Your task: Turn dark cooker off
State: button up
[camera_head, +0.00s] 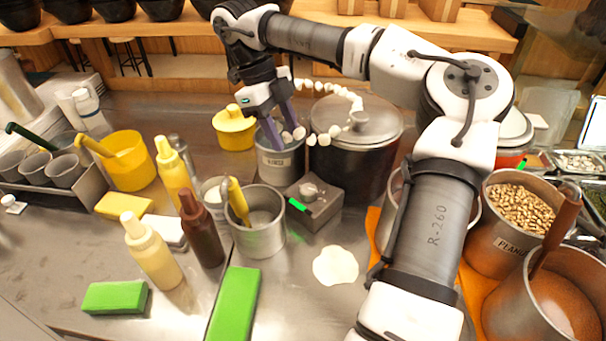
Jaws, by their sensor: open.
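The dark cooker (352,170) is a large black pot with a grey lid (355,120), standing behind the middle of the steel counter. A grey box with a round knob (309,190) and a lit green light (297,204) sits in front of it. My gripper (284,138) is open and points down over a small steel pot (279,160) left of the cooker. The gripper is behind and left of the knob, apart from it. Whether the fingers reach inside the steel pot's rim I cannot tell.
Several white lumps form an arc by the cooker lid. Bottles (152,252) stand left. A peanut pot (520,212) is at right. A white patch (335,265) lies on the counter.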

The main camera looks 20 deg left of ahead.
aim_at(308, 188)
jog(key=p+x, duration=0.3)
jog(key=x, duration=1)
jog(key=shift+s+d+f, duration=0.1)
jog(key=shift+s, duration=0.05)
jog(key=c, duration=0.7)
